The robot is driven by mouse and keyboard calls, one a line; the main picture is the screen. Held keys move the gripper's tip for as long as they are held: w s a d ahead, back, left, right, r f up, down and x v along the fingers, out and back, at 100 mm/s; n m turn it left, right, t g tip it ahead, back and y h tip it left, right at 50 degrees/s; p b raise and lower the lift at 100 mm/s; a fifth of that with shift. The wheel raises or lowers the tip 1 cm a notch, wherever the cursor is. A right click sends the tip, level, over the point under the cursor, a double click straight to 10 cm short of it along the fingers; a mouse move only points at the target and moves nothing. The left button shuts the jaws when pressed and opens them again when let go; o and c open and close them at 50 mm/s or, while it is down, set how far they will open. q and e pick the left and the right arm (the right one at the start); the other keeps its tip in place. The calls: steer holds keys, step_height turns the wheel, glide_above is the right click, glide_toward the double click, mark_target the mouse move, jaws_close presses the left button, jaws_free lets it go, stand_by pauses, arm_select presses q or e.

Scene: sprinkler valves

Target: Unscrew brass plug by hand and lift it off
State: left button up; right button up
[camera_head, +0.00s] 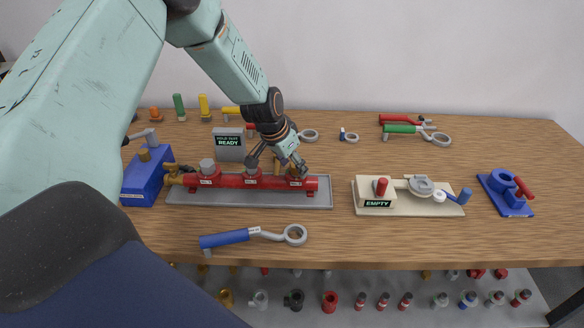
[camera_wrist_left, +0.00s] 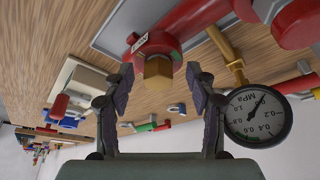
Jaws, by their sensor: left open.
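The brass plug (camera_wrist_left: 158,72) is a hexagonal brass piece seated on a red fitting (camera_wrist_left: 155,45) in the left wrist view. The red pipe (camera_head: 230,181) with several labelled fittings lies on a grey tray (camera_head: 240,201) in the head view. My left gripper (camera_head: 278,165) is over the right half of this pipe, pointing down. In the left wrist view my left gripper (camera_wrist_left: 161,82) is open, with one finger on each side of the plug and a visible gap on both sides. In the head view the fingers partly hide the plug. My right gripper is not in view.
A pressure gauge (camera_wrist_left: 258,115) on a brass stem is close beside one finger. A blue-handled ring wrench (camera_head: 255,237) lies in front. A cream board marked EMPTY (camera_head: 408,207) is to the right.

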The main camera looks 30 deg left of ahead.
arm_select(q)
steer(key=shift+d+r, duration=0.1)
steer(key=shift+d, duration=0.1)
steer(key=shift+a, duration=0.15)
steer(key=c, duration=0.6)
jaws_close()
